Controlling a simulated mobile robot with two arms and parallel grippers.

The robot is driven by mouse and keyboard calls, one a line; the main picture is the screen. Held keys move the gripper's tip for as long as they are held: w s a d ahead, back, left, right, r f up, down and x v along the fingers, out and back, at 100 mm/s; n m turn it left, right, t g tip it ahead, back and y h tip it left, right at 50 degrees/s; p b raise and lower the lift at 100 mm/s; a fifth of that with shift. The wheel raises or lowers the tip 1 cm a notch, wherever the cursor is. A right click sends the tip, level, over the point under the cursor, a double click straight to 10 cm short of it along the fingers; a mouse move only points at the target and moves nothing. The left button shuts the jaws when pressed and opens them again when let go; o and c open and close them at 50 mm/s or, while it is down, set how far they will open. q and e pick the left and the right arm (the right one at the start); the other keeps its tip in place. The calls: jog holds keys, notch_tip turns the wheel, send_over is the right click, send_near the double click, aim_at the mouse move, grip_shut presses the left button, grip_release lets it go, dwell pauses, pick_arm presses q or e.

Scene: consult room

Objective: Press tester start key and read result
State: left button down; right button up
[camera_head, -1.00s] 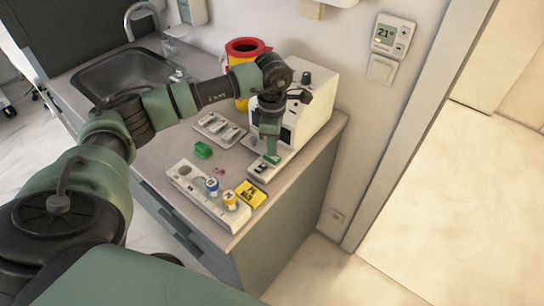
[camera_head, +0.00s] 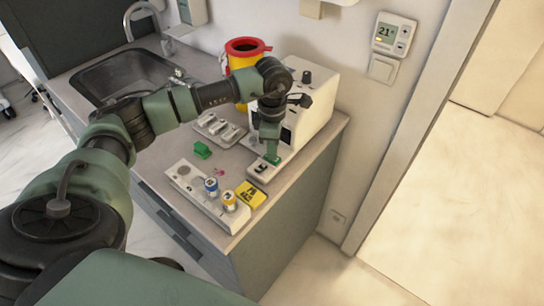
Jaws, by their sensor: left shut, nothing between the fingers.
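The white tester (camera_head: 261,171) lies low on the counter, with a small dark display on its top; no result can be read at this size. My left gripper (camera_head: 271,158) is shut and empty. It points straight down, with its tip at the tester's far end, by a small green patch. The tip covers that spot, so I cannot tell whether it touches the start key or whether the key is down. My right gripper is not in view.
A white boxy machine (camera_head: 313,108) stands behind the tester. A yellow-and-red bin (camera_head: 246,46), metal tray (camera_head: 221,130), green clip (camera_head: 202,149), white rack (camera_head: 186,179) with two vials and yellow box (camera_head: 251,194) are nearby. The sink (camera_head: 125,75) is at left.

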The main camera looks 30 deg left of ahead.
pick_arm(q)
jog(key=shift+r, duration=0.1)
notch_tip(320, 180, up, 7)
jog(key=p, duration=0.3)
jog(key=shift+p, duration=0.4)
dwell(0.4)
